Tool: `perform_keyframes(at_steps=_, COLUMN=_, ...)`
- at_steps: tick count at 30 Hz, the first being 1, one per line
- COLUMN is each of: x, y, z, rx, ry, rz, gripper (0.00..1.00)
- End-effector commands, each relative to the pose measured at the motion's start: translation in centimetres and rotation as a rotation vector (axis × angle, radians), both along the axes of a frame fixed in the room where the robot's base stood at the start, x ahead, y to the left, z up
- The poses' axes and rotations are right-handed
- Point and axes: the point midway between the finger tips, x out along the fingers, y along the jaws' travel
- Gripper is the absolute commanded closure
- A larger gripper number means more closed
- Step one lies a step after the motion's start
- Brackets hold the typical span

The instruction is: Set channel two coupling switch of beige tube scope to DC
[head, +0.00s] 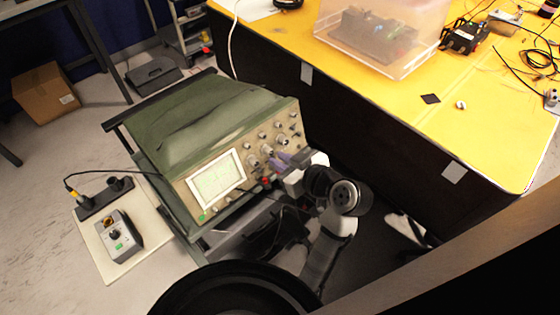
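The tube scope (200,120) sits tilted on a dark-framed cart. It has a green cover and a beige front panel with a pale, gridded screen (217,186) at its left and several knobs to the right. My gripper (279,160) is at the right part of the front panel, near the lower knobs, with purplish fingers pointing at the panel. I cannot tell whether the fingers touch it or how far apart they are. The channel two coupling switch is too small to make out, and my gripper and wrist hide part of the lower right panel.
A yellow-topped bench (400,100) with a clear plastic bin (375,40) stands close on the right. A grey control box (119,236) lies on a pale board (93,245) left of the cart. A cardboard box (46,93) stands at the far left. Open floor lies at left.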

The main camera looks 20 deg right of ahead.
Motion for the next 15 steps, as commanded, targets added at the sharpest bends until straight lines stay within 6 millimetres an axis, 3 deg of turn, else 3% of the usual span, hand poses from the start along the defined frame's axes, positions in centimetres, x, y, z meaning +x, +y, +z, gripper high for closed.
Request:
perform_keyframes(at_steps=3, x=-0.02, y=-0.01, z=0.01, rx=0.0, ry=0.0, rz=0.0, gripper=0.71)
perform_keyframes(at_steps=15, x=-0.96, y=-0.38, z=0.3, rx=0.0, ry=0.001, rz=0.0, gripper=0.71)
